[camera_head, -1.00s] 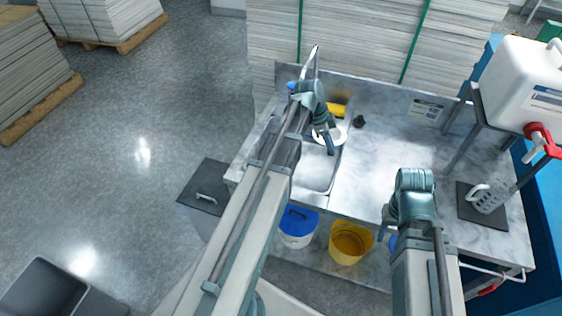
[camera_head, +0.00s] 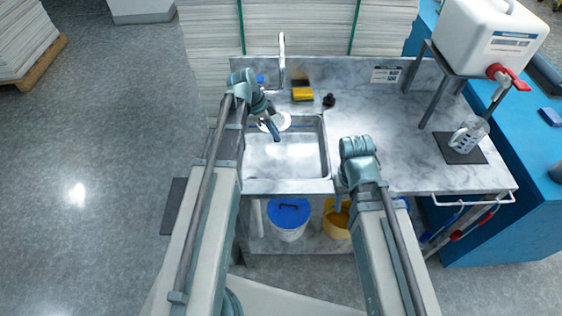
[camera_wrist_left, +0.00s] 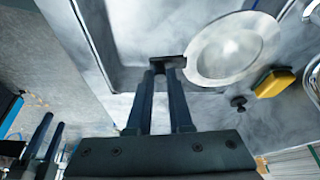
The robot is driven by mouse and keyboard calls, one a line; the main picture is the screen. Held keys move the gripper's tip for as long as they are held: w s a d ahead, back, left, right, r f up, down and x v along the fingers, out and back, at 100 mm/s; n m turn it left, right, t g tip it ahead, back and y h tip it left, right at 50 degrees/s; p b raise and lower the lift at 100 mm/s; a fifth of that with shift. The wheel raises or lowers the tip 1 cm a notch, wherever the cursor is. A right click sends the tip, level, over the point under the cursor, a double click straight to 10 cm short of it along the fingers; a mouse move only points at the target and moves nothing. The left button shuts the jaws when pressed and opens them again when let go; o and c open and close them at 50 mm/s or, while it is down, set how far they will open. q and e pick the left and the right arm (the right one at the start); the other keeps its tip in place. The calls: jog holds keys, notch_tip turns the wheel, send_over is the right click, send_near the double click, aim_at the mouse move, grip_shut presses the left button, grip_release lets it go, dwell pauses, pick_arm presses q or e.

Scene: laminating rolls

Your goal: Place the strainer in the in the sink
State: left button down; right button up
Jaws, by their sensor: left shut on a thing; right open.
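The strainer (camera_head: 284,120) is a round, pale, shallow dish with a short dark tab. My left gripper (camera_head: 276,136) is shut on that tab. The strainer overlaps the back edge of the sink (camera_head: 290,165) in the head view and appears raised above it. In the left wrist view, the fingertips (camera_wrist_left: 168,66) pinch the tab and the dish (camera_wrist_left: 232,48) sticks out to the right. The sink is a bare metal basin, its left part hidden by my left arm. My right gripper (camera_head: 339,196) is open and empty over the counter's front edge.
A tap (camera_head: 281,55) rises behind the sink. A yellow sponge (camera_head: 302,94) and a small black object (camera_head: 328,100) lie behind it. A white canister (camera_head: 490,38) on a stand and a clear jug (camera_head: 468,134) are at the right. The middle counter (camera_head: 385,125) is clear.

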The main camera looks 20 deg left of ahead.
pick_arm(q)
notch_tip(320, 180, down, 10)
jog(key=s+d+m+b, duration=0.1)
jog(key=s+d+b, duration=0.1)
jog(key=b, duration=0.6)
jog(key=shift+s+d+r, duration=0.15)
jog(key=shift+s+d, duration=0.05)
jog(key=shift+d, duration=0.1)
pick_arm(e)
notch_tip(320, 180, down, 10)
jog(key=shift+r, duration=0.15)
pick_arm(q)
jog(key=shift+g+b, duration=0.3)
notch_tip(320, 180, down, 4)
jog(key=b, duration=0.3)
jog(key=shift+r, duration=0.2)
pick_arm(e)
notch_tip(320, 180, down, 4)
jog(key=shift+r, duration=0.15)
pick_arm(q)
jog(key=shift+b, duration=0.3)
jog(key=shift+f, duration=0.25)
jog(key=c, duration=0.8)
grip_release()
jog(key=shift+r, duration=0.1)
